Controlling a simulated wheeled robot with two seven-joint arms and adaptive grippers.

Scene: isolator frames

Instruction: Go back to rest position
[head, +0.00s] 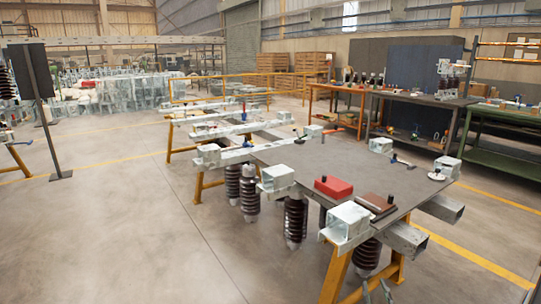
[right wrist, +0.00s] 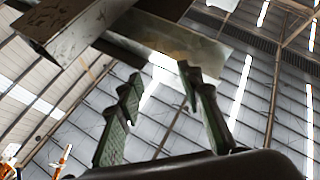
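My right gripper (head: 377,291) shows at the bottom edge of the head view, low beside the near end of the workbench frame. In the right wrist view its two green ridged fingers (right wrist: 163,115) stand apart with nothing between them. That view looks up past a steel beam (right wrist: 90,20) towards the roof. My left gripper is not in view. The isolator frame (head: 345,222) has galvanised steel ends and yellow legs. Brown ribbed insulators (head: 296,218) hang below it.
The grey worktop (head: 300,160) carries a red box (head: 333,187), a brown box (head: 377,205) and several hand tools. A yellow leg (head: 336,275) and a hanging insulator (head: 367,254) are close to my right gripper. Open floor (head: 110,230) lies to the left.

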